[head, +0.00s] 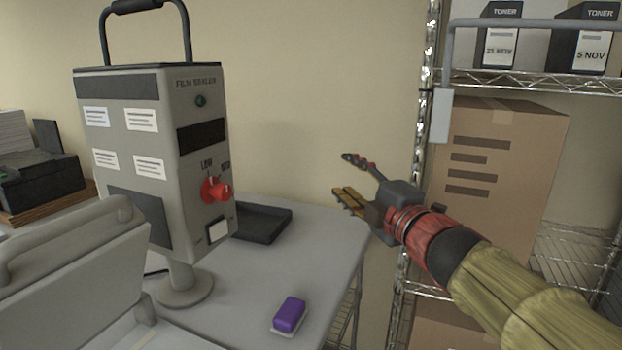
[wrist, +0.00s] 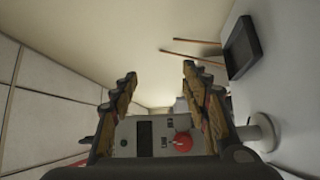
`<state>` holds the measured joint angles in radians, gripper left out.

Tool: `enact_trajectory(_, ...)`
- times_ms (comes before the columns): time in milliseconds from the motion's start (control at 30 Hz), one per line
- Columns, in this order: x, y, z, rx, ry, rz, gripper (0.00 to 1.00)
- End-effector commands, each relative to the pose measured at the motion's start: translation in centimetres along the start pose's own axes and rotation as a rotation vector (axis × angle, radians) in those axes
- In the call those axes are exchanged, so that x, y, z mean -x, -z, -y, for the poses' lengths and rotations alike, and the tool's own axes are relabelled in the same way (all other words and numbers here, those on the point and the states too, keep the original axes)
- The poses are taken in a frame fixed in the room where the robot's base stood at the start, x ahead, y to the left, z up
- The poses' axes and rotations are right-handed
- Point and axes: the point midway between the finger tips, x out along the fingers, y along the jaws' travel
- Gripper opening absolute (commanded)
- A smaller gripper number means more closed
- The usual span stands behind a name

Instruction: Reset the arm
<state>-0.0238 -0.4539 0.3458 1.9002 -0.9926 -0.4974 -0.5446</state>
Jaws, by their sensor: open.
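My gripper (head: 350,180) is open and empty in the head view. It is raised above the right end of the grey table (head: 335,235), with its fingers pointing left toward the film sealer (head: 140,90). In the wrist view my gripper's (wrist: 160,85) fingers are spread apart. The sealer's face with its red knob (wrist: 183,142) shows between and below them, farther off. My arm reaches in from the lower right in the head view. Nothing is held between the fingers.
A black tray (head: 262,222) and a purple block (head: 289,314) on a pale base lie on the table. A wire shelf rack with a cardboard box (head: 500,165) and toner boxes (head: 500,35) stands right, behind my arm. Free air lies between my gripper and the sealer.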

Motion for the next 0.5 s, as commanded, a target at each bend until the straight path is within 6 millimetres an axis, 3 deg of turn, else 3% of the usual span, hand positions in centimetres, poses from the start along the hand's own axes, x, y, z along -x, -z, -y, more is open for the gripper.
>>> enact_trajectory(100,4.5,-4.9,2.1,-0.255,0.051,0.248,0.46)
enact_trajectory(233,10.7,-8.5,6.8,-0.553,0.121,0.505,0.46)
enact_trajectory(367,17.4,-9.4,12.8,-0.84,0.203,0.728,0.46)
enact_trajectory(500,24.3,-7.5,19.2,-1.119,0.306,0.933,0.46)
